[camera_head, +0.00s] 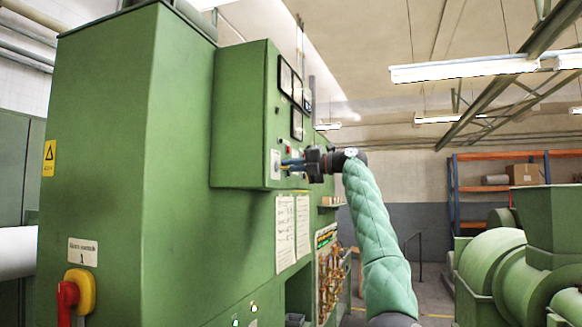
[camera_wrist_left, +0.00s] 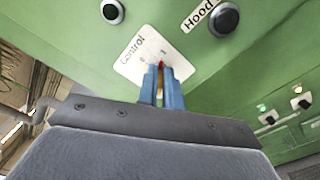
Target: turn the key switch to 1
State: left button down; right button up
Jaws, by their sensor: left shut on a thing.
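The white plate labelled "Control" (camera_wrist_left: 135,58) is on the green cabinet face, and it also shows in the head view (camera_head: 275,158). The key switch (camera_wrist_left: 161,66) is at this plate; only a small red bit and some yellow show between the fingers, so its position cannot be read. My left gripper (camera_wrist_left: 161,78), with blue fingers, is shut on the key switch, its tips close to the plate. In the head view my left gripper (camera_head: 287,166) reaches the side of the green control box (camera_head: 240,120). My right gripper is in neither view.
A black knob labelled "Hood" (camera_wrist_left: 224,18) and another black button (camera_wrist_left: 112,11) flank the plate. Gauges (camera_head: 291,85) sit above it. A red and yellow switch (camera_head: 75,292) is on the near cabinet. Green machinery (camera_head: 520,255) stands at right, with open floor between.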

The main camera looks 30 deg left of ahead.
pick_arm(q)
jog(key=c, duration=1.7)
grip_release()
jog(key=shift+c, duration=0.2)
jog(key=shift+o, duration=0.9)
jog(key=shift+w, duration=0.1)
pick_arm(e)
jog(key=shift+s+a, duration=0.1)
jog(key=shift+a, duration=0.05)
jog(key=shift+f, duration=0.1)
